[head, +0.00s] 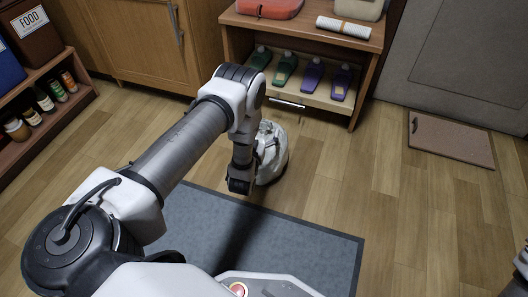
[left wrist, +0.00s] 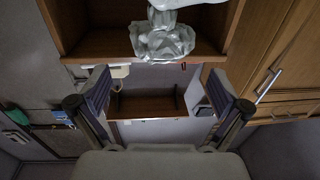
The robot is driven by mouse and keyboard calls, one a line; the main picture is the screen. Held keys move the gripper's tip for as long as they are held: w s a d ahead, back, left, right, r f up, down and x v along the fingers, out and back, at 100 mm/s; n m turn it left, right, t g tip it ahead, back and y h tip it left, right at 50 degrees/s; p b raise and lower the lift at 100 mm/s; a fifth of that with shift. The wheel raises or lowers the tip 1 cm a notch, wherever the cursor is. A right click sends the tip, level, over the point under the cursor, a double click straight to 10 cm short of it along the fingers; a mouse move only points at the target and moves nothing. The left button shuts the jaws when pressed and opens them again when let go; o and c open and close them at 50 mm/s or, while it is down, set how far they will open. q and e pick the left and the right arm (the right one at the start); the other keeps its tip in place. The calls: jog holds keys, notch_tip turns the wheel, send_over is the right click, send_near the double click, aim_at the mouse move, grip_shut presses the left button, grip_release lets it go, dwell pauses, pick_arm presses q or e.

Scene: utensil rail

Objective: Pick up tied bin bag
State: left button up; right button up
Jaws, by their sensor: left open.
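The tied bin bag (head: 272,155) is white and stands on the wood floor in front of the low shelf unit. In the head view my left gripper (head: 240,187) points down just in front of the bag and to its left, and my wrist hides part of it. In the left wrist view the bag's pale gathered plastic (left wrist: 162,42) shows at the top centre, beyond the fingertips. My left gripper (left wrist: 160,90) is open there, with nothing between its fingers. I cannot tell whether a finger touches the bag.
A shelf unit (head: 371,53) with several green and purple bottles stands close behind the bag. A grey mat (head: 300,250) lies in front. A brown doormat (head: 450,138) is at right, by the door. Wooden cabinets are at left. The floor right of the bag is clear.

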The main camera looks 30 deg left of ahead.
aim_at(263, 122)
pick_arm(q)
jog(key=x, duration=0.1)
jog(key=b+x, duration=0.1)
jog(key=x, duration=0.1)
jog(key=shift+f, duration=0.35)
jog(key=shift+w+r, duration=0.15)
jog(key=c, duration=1.8)
jog(key=shift+r, duration=0.1)
jog(key=shift+c, duration=0.5)
jog(key=shift+r, duration=0.1)
